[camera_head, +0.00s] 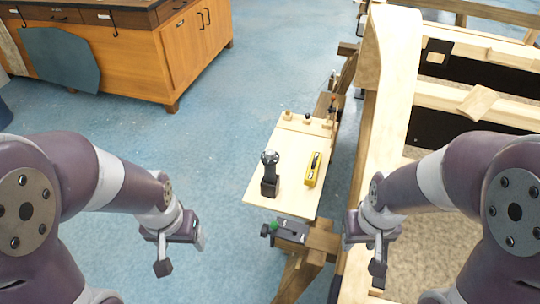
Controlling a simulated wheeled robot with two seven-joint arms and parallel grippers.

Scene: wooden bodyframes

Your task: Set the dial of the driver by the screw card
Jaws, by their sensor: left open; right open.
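A black upright tool with a rounded grey top (270,172), which looks like the driver, stands on a pale wooden board (257,193). Its dial setting is too small to read. A yellow block with a black top (313,170) lies to its right on the board. I cannot make out a screw card. My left gripper (182,253) is open and empty, left of the board and nearer to me. My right gripper (364,254) is open and empty, right of the board's near end. Neither gripper touches the tool.
Several small pegs or knobs (307,118) stand along the board's far edge. A dark clamp with a green part (290,231) sits at the near edge. A large wooden frame (386,70) rises at the right. A wooden cabinet (190,50) stands back left; blue floor between is clear.

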